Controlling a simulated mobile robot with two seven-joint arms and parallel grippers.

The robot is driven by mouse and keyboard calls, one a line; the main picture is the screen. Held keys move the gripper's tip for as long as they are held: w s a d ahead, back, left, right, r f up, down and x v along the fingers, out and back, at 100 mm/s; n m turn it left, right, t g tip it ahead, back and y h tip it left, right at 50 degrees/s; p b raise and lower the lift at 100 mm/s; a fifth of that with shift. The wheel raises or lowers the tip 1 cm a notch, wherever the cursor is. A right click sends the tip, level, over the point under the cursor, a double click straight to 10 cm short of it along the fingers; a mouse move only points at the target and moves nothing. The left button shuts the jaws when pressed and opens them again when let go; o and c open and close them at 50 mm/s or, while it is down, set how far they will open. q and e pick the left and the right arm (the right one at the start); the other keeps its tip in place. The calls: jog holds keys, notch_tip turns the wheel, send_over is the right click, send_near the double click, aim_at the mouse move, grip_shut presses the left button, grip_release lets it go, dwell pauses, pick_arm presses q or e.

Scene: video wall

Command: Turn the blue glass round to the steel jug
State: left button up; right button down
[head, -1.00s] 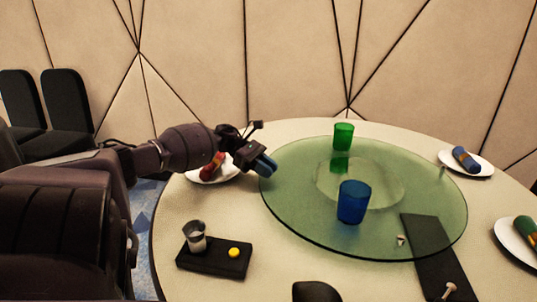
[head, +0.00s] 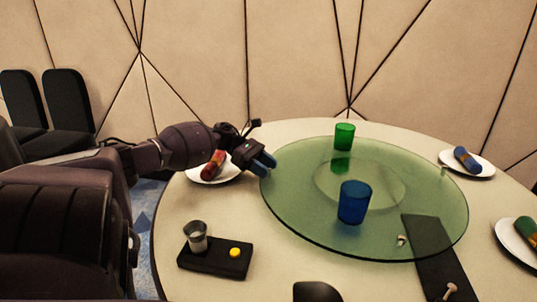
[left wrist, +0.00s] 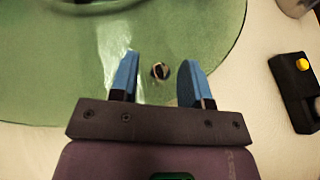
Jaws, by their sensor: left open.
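The blue glass (head: 354,203) stands upright on the near part of the green glass turntable (head: 300,225). My left gripper (head: 264,164) is at the turntable's left rim. In the left wrist view its blue fingers (left wrist: 155,80) are open, with a small round knob (left wrist: 160,71) on the turntable between and slightly beyond them. I cannot tell whether they touch it. My right gripper is not in view.
A green glass (head: 344,134) stands at the turntable's back. Another knob (head: 402,240) is near its front right rim. A plate with a red napkin (head: 213,165) lies just behind my left gripper. A yellow button (head: 235,252) sits beside the jug.

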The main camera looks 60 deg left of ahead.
pick_arm(q)
jog(key=v, duration=0.9)
jog(key=shift+a+r, duration=0.2)
jog(key=shift+a, duration=0.05)
jog(key=shift+s, duration=0.1)
